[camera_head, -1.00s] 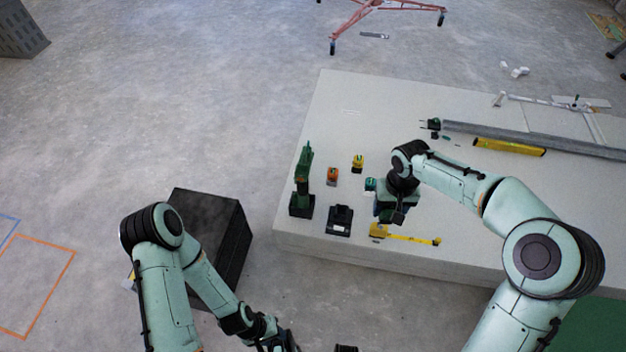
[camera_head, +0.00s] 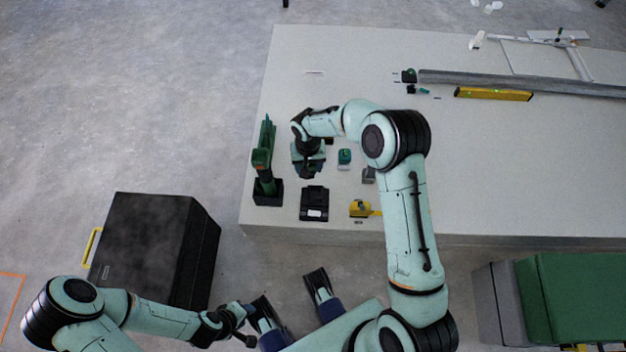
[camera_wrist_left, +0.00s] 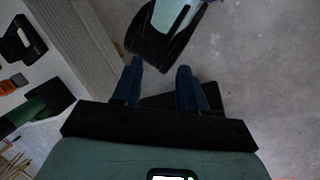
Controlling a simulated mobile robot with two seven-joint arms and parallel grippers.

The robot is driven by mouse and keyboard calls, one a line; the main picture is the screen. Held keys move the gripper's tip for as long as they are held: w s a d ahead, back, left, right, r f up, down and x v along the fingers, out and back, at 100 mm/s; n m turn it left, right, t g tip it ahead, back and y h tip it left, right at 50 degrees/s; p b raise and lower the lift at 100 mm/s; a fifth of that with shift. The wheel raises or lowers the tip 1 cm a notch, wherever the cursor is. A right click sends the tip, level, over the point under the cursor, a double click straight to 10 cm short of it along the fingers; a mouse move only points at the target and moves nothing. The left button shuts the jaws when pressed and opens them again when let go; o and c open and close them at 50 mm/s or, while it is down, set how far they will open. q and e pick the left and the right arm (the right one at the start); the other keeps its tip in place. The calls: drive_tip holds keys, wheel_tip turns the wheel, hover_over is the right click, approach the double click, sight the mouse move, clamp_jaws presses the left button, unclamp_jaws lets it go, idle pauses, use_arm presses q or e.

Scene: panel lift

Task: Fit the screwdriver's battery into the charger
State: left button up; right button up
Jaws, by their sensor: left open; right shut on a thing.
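The green screwdriver (camera_head: 264,160) stands upright on a black base near the table's left end in the head view. The black charger (camera_head: 314,203) lies to its right, nearer the front edge. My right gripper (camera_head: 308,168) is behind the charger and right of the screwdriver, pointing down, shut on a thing. The wrist hides what it holds, and I cannot tell whether that is the battery. My left gripper (camera_wrist_left: 159,70) is open and empty in the left wrist view, its blue fingers apart, off the table over the floor.
A small teal-topped block (camera_head: 345,158) and a grey piece (camera_head: 368,175) are right of my right gripper. A yellow tape measure (camera_head: 360,208) lies right of the charger. A yellow level (camera_head: 493,94) lies at the back. A black box (camera_head: 145,245) stands on the floor left of the table (camera_head: 520,185).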

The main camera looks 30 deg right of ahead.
use_arm(q)
drive_tip(key=w+a+f+t+y+b, duration=0.1)
drive_tip(key=w+a+f+t+b, duration=0.1)
drive_tip(key=w+f+b, duration=0.4)
drive_tip(key=shift+w+a+f, duration=0.35)
drive_tip(key=shift+a+f, duration=0.25)
drive_tip(key=shift+f, duration=0.4)
use_arm(e)
wheel_tip(320, 180, down, 16)
drive_tip(key=d+m, duration=0.1)
drive_tip(key=d, duration=0.1)
drive_tip(key=shift+w+d+r+m, duration=0.25)
drive_tip(key=shift+w+d+m, duration=0.05)
drive_tip(key=shift+w+d, duration=0.1)
use_arm(q)
drive_tip(key=shift+f, duration=0.1)
use_arm(e)
drive_tip(key=shift+s+a+f, duration=0.1)
drive_tip(key=shift+s+f, duration=0.1)
use_arm(q)
drive_tip(key=shift+f+b, duration=0.45)
drive_tip(key=shift+b, duration=0.15)
use_arm(e)
drive_tip(key=shift+f, duration=0.4)
drive_tip(key=shift+f, duration=0.1)
use_arm(q)
drive_tip(key=shift+f+b, duration=0.55)
drive_tip(key=shift+f, duration=0.1)
use_arm(e)
drive_tip(key=shift+f, duration=0.75)
